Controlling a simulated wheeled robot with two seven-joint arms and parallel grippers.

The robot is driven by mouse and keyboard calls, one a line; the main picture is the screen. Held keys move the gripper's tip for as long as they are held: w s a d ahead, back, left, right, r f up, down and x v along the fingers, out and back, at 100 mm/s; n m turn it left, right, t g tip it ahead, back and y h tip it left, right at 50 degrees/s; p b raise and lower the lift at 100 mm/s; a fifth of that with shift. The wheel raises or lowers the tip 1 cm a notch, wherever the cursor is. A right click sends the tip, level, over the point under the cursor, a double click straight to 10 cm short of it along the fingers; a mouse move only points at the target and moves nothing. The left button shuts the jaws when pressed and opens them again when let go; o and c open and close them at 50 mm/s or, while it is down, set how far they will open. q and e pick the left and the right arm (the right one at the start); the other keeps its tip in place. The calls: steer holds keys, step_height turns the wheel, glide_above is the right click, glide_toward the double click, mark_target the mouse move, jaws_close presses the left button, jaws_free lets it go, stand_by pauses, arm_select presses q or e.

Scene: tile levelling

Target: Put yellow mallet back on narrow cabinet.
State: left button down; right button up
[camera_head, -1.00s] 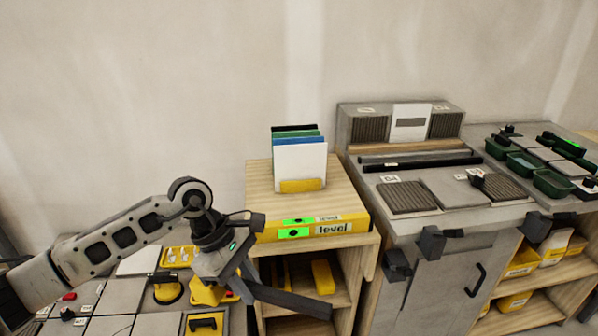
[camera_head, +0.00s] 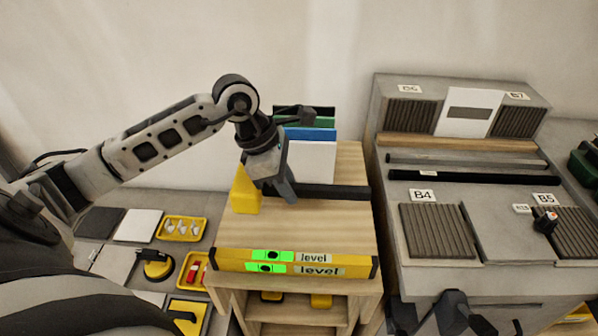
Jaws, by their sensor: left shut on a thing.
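The yellow mallet has a yellow head (camera_head: 245,192) and a dark handle (camera_head: 335,192) that points right. My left gripper (camera_head: 274,188) is shut on it, with the head just left of the fingers. The mallet is over the wooden top of the narrow cabinet (camera_head: 300,222), towards its back left. I cannot tell whether it touches the top. My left arm and gripper hide part of the mallet. My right gripper (camera_head: 455,314) shows only in dark parts at the bottom edge, and its jaws are unclear.
Upright coloured and white boards (camera_head: 312,160) stand behind the handle. A grey bench (camera_head: 462,280) with ribbed pads stands right; tiles and yellow trays (camera_head: 181,228) lie left.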

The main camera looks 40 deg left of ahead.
arm_select(q)
steer(key=shift+s+f+b, duration=0.25)
steer(key=shift+f+b, duration=0.15)
steer(key=shift+f, duration=0.35)
step_height(320, 180, down, 3)
steer(key=shift+f+b, duration=0.2)
steer(key=shift+b, duration=0.7)
steer(key=shift+w+f+b, duration=0.1)
steer(key=shift+f+b, duration=0.5)
steer(key=shift+f, duration=0.2)
steer(key=shift+f+b, duration=0.5)
steer(key=shift+f, duration=0.2)
arm_select(e)
steer(key=shift+a+f+y, duration=0.15)
steer(key=shift+a+f, duration=0.1)
steer(key=shift+f, duration=0.35)
steer(key=shift+a+f+y, duration=0.15)
steer(key=shift+a+f, duration=0.05)
steer(key=shift+f, duration=0.4)
steer(key=shift+s, duration=0.15)
arm_select(q)
steer(key=shift+b, duration=0.45)
arm_select(e)
steer(key=shift+a+f, duration=0.1)
steer(key=shift+f, duration=0.2)
steer(key=shift+w+r, duration=0.1)
steer(key=shift+w, duration=0.15)
